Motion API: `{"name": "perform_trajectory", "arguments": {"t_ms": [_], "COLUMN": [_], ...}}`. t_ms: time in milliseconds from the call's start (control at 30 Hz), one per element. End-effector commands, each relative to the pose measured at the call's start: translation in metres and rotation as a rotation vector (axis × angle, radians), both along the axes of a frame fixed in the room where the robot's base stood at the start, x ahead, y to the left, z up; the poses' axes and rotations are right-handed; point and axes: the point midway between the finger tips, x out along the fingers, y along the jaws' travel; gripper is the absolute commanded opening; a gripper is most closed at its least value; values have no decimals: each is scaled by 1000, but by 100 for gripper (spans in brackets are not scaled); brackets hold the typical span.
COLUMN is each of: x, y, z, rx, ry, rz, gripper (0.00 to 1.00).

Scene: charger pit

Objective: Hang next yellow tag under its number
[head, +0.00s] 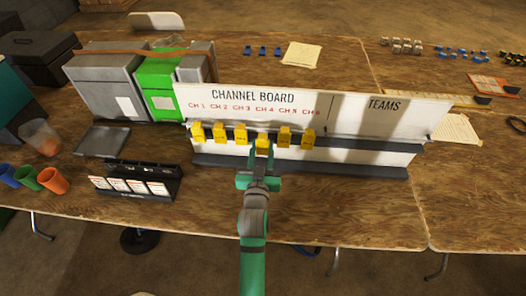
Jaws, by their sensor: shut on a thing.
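The white channel board (320,103) stands on the wooden table with red labels CH 1 to CH 6 (264,109). Three yellow tags hang on it to the left of my gripper, the leftmost (197,134) under CH 1. My gripper (261,152) is shut on a yellow tag (262,142) in front of the board, roughly under CH 4. This tag sits a little lower than its neighbours. I cannot tell whether it touches a hook; the numbers on the tags are too small to read.
A dark rack with white cards (137,186) stands left of the board, near coloured cups (52,180) and a grey tray (101,141). Grey and green boxes (155,88) stand behind. The TEAMS half of the board is empty. The table front right is clear.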

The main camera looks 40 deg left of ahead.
Motion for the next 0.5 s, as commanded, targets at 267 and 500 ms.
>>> {"name": "perform_trajectory", "arguments": {"t_ms": [267,500], "x": [18,29], "y": [3,13], "z": [1,0], "rx": [1,1], "ry": [-1,-1], "rz": [-10,-6], "gripper": [14,14]}}
